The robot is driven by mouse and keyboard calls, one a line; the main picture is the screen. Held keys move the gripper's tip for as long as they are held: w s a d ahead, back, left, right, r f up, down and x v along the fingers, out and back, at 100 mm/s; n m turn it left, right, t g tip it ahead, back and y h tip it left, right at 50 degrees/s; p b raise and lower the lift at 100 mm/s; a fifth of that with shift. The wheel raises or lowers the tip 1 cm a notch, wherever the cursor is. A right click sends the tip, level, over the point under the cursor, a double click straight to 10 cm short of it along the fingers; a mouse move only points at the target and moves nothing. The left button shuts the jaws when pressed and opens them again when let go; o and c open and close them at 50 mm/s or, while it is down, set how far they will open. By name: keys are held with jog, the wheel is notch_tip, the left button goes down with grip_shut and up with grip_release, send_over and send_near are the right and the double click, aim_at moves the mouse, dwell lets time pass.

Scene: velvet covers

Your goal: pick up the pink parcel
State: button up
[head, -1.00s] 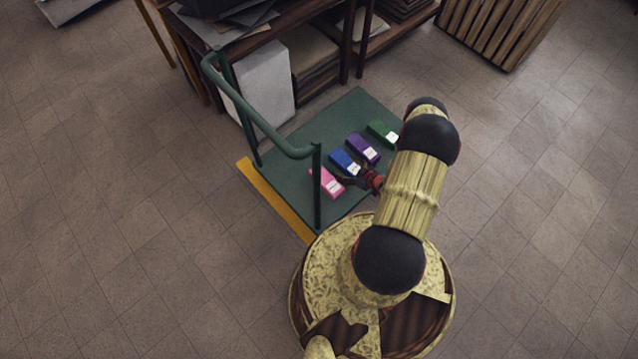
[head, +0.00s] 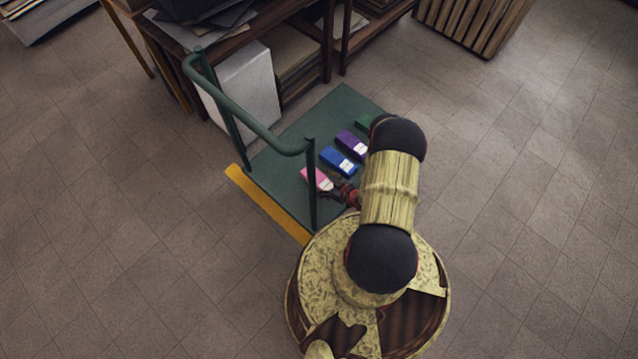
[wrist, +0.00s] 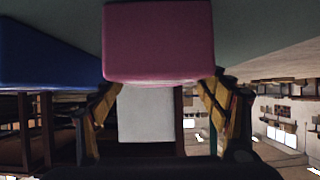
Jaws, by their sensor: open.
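The pink parcel (head: 315,178) lies on the green deck of a low cart, nearest the handle post, with a white label on its near end. In the wrist view the pink parcel (wrist: 158,42) is large and close, at the top middle, between the two fingers. My gripper (head: 335,190) is at the parcel's near right end in the head view. In the wrist view my gripper (wrist: 160,100) is open, one finger toward each side of the parcel. I cannot tell whether either finger touches it.
The blue parcel (head: 342,161) lies right beside the pink one; it also shows in the wrist view (wrist: 45,52). A purple parcel (head: 352,143) and a partly hidden green parcel (head: 365,124) lie beyond. The cart's green handle rail (head: 250,122) rises on the left.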

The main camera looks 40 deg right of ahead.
jog(key=shift+w+f, duration=0.25)
jog(key=shift+w, duration=0.2)
jog(key=shift+c, duration=0.5)
jog(key=c, duration=1.5)
jog(key=shift+r, duration=0.1)
